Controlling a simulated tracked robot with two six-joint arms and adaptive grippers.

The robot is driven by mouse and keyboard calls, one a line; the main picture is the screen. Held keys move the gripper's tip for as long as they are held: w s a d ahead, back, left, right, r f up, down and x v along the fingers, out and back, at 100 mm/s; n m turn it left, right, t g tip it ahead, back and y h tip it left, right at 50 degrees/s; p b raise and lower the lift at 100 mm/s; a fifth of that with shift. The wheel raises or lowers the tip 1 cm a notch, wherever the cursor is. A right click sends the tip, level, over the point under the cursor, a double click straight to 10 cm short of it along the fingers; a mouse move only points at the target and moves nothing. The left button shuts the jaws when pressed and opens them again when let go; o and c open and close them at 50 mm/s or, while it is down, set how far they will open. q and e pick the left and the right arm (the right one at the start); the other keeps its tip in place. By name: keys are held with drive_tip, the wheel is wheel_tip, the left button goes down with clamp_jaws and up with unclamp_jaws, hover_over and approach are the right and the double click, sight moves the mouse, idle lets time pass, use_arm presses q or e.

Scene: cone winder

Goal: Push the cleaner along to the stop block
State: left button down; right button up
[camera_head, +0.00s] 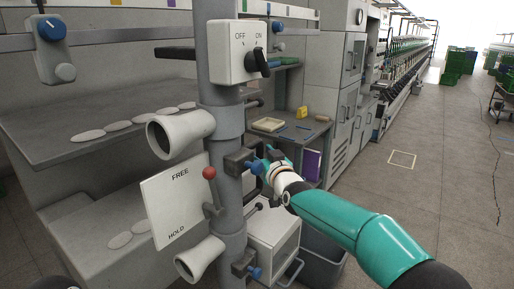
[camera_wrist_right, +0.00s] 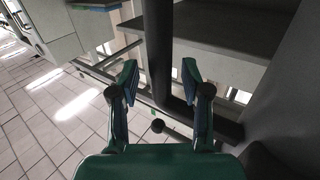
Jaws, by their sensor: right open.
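What I take to be the cleaner is the tall grey post (camera_head: 228,139) with two trumpet nozzles, an OFF/ON switch box (camera_head: 237,51) and a FREE/HOLD plate (camera_head: 175,201). A red-knobbed lever (camera_head: 210,174) sits at the plate's right edge, nearer FREE than HOLD. My right gripper (camera_head: 268,158) is beside the post's right side, near a dark bracket. In the right wrist view, its open fingers (camera_wrist_right: 160,75) lie on either side of a dark upright bar (camera_wrist_right: 158,40) that bends right lower down; contact cannot be told. I cannot pick out the stop block. My left gripper is out of view.
Grey shelves (camera_head: 100,115) with several flat discs stand behind the post at left. A small bench (camera_head: 285,129) and grey cabinets (camera_head: 335,95) stand behind my right gripper. A grey bin (camera_head: 324,258) is below my right arm. The aisle floor (camera_head: 440,170) at right is open.

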drive_tip(key=shift+w+a, duration=0.2)
drive_tip(key=shift+w, duration=0.3)
drive_tip(key=shift+c, duration=0.3)
clamp_jaws()
